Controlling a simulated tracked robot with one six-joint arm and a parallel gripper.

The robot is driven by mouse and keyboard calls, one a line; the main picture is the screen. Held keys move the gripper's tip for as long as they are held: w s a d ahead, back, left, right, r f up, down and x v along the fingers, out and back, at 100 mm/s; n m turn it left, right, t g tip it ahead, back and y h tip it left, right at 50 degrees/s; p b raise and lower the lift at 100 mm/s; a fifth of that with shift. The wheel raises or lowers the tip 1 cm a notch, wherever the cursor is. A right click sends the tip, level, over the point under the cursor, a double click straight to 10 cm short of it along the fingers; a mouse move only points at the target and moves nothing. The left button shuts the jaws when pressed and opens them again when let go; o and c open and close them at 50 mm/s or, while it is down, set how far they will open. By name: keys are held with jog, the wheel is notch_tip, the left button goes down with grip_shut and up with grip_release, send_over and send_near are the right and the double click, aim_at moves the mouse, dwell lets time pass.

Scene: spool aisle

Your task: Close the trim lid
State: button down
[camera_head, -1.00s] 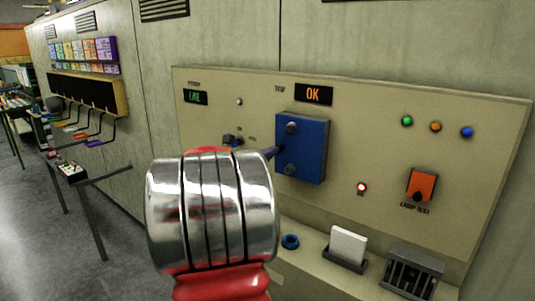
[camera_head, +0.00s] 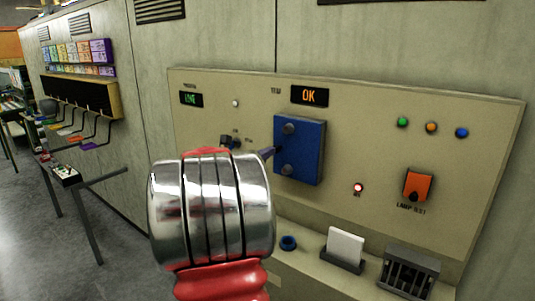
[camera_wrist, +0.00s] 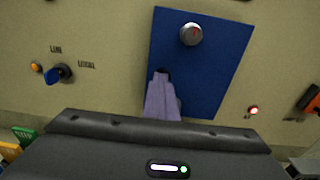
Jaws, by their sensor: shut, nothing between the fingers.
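A blue rectangular plate (camera_head: 313,150) stands out from the beige control panel, below a TRIM label and an orange OK display (camera_head: 310,96). Two round grey knobs sit on it, one above the other. I see no separate lid, and cannot tell whether this plate is the trim lid. In the wrist view, the blue plate (camera_wrist: 220,68) fills the upper middle, with its upper knob (camera_wrist: 191,34) clear. My gripper (camera_wrist: 162,76) is shut and empty, its purple-grey fingers in front of the plate's lower left, partly hiding the lower knob. Contact cannot be told.
A blue selector knob (camera_wrist: 60,75) sits left of the plate. A lit red lamp (camera_head: 358,188) and an orange lamp-test switch (camera_head: 418,186) are to its right. Below, a ledge holds a blue ring (camera_head: 288,243), a white card (camera_head: 345,247) and a dark slotted holder (camera_head: 411,271).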

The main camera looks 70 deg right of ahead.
jog(key=v, duration=1.4)
jog(key=shift+w, duration=0.4)
jog(key=shift+d, duration=0.15)
jog(key=shift+n, duration=0.3)
